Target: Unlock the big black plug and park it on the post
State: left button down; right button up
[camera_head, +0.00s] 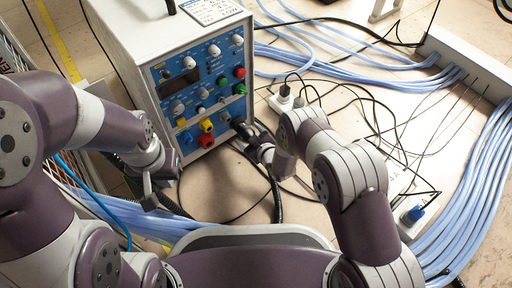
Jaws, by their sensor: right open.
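The induction heater (185,60) is a white box with a blue front panel of knobs and coloured sockets. The big black plug (239,126) is at the lower right of this panel, partly hidden by my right gripper. I cannot tell whether it is locked. My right gripper (256,142) is open, close to the plug's near end; contact is unclear. My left gripper (152,192) hangs empty in front of the heater's lower left, its fingers too small to judge. I cannot pick out the parking post.
Bundles of pale blue cables (345,55) run across the floor behind and right. Thin black cables lie around a white plug (284,98) and a power strip with a blue plug (413,214). A wire rack stands at the left edge.

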jog(key=shift+w, duration=0.1)
jog(key=c, duration=1.3)
jog(key=shift+o, duration=0.3)
jog(key=shift+n+t+h, duration=0.5)
jog(key=shift+n+t, duration=0.1)
jog(key=shift+n, duration=0.6)
jog(key=shift+a+f, duration=0.1)
jog(key=shift+n+t+h, duration=0.3)
jog(key=shift+n+t, duration=0.1)
jog(key=shift+n, duration=0.2)
jog(key=shift+n+b, duration=0.3)
jog(key=shift+b, duration=0.15)
jog(key=shift+n+t, duration=0.3)
